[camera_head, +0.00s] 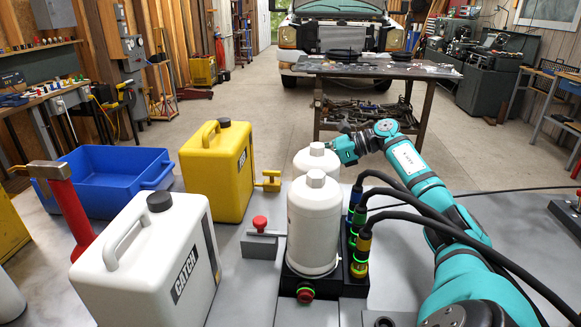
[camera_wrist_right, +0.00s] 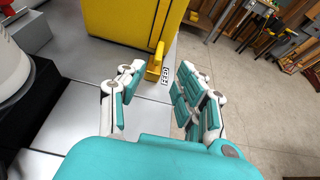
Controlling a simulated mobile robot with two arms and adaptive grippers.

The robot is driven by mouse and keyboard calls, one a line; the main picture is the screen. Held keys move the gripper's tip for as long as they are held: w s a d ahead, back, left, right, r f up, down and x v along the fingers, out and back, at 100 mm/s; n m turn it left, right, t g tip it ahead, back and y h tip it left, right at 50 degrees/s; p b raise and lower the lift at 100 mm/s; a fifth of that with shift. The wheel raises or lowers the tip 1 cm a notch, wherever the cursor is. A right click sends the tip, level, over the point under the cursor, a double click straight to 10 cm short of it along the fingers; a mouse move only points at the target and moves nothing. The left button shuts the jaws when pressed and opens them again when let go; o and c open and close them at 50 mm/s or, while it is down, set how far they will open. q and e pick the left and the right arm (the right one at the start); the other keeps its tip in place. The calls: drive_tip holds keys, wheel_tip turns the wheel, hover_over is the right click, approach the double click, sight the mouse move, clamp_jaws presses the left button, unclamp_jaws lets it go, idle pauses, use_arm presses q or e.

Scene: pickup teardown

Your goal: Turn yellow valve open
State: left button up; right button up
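A yellow valve (camera_head: 268,181) sticks out from the lower right side of the yellow CATCH can (camera_head: 217,170). In the right wrist view the valve handle (camera_wrist_right: 155,62) stands beside a FEED label, at the foot of the yellow can (camera_wrist_right: 130,18). My right gripper (camera_wrist_right: 160,68) is open, its two fingers spread, with the valve handle seen between and just beyond the fingertips. Touching cannot be made out. In the head view this gripper (camera_head: 347,147) is behind the white canisters, its fingertips mostly hidden. My left gripper is not in view.
Two white canisters (camera_head: 314,225) stand in the middle, with black cables (camera_head: 400,195) on their right. A red knob (camera_head: 260,223) sits on a grey block. A white CATCH can (camera_head: 150,265), a red hammer (camera_head: 65,205) and a blue bin (camera_head: 110,178) are at left.

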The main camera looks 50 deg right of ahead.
drive_tip(key=shift+v, duration=1.65)
